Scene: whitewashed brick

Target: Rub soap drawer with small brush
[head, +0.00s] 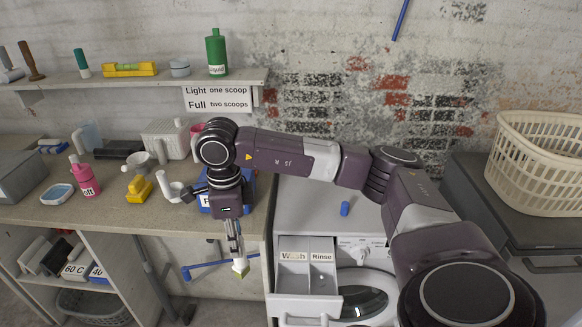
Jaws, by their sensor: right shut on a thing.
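The soap drawer (308,283) is pulled out of the white washing machine (362,222). Its compartments carry the labels "Wash" and "Rinse". My right gripper (237,252) points down in front of the counter edge, left of the drawer and apart from it. My left gripper is not in view.
The counter (110,205) on the left holds a pink bottle (86,178), a yellow item (139,190), a white pipe piece (170,188) and a blue box partly behind my arm. A laundry basket (540,160) stands right.

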